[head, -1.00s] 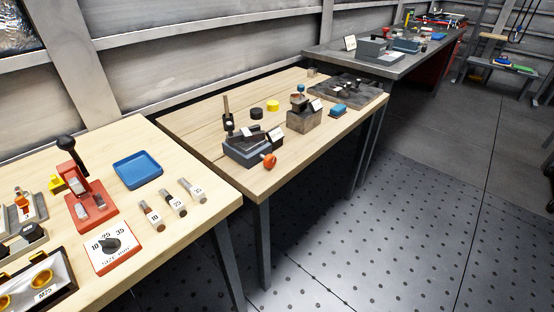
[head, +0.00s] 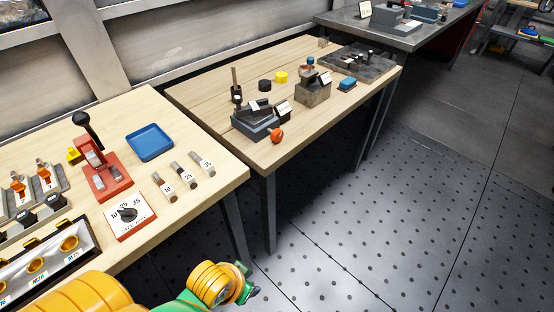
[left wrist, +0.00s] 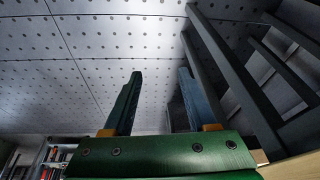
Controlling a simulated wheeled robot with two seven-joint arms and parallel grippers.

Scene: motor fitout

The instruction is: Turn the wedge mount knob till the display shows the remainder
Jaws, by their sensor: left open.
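The orange knob (head: 277,136) sticks out at the front right of a dark grey mount (head: 254,124) on the middle wooden table. A small pale label or display (head: 284,108) stands by the mount; its text is too small to read. My left arm shows at the bottom of the head view, low in front of the tables and well apart from the knob. In the left wrist view my left gripper (left wrist: 159,88) is open and empty, its two fingers spread over a background of perforated floor. My right gripper is in neither view.
The near wooden table holds a red press (head: 100,175), a blue tray (head: 150,142), several labelled pins and a size dial (head: 128,214). A block (head: 314,92) and a blue item (head: 347,84) stand right of the mount. The perforated floor (head: 340,210) before the tables is clear.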

